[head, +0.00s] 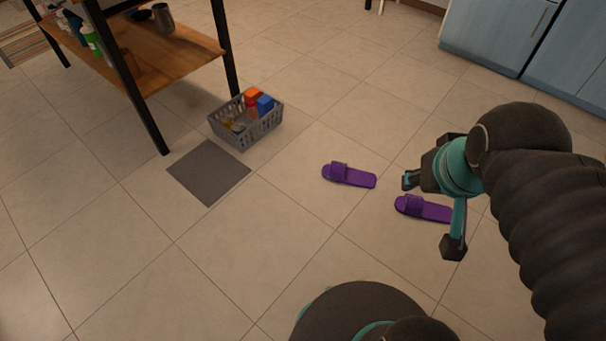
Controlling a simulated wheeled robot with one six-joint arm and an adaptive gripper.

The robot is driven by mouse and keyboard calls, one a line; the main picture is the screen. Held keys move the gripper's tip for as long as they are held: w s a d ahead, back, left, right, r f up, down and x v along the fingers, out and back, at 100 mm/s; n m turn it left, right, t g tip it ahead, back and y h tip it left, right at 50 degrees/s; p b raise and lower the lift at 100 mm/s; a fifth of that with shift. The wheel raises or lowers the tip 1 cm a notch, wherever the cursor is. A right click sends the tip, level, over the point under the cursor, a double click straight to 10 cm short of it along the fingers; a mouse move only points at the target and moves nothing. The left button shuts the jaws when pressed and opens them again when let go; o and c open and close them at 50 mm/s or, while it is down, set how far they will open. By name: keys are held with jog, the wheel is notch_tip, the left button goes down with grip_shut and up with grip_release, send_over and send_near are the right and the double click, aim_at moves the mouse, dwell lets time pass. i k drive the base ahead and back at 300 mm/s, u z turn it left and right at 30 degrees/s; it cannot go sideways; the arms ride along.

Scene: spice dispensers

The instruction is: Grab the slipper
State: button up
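Two purple slippers lie flat on the tiled floor. The far slipper (349,175) is in full view, left of my gripper, with nothing touching it. The near slipper (421,209) lies below my gripper in the picture, and its right end is partly hidden by a finger. My gripper (430,214) has its two fingers spread wide apart, with nothing seen between them but the near slipper and floor beneath. I cannot tell how high the gripper is above that slipper.
A grey basket (262,131) with coloured items stands beside a wooden shelf (180,62) with black legs. A dark grey mat (209,171) lies in front of the basket. Blue cabinets (490,35) stand at the upper right. The floor around the slippers is clear.

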aim_at(338, 172)
jog(key=z, duration=1.7)
jog(key=i, duration=1.45)
jog(key=u, duration=4)
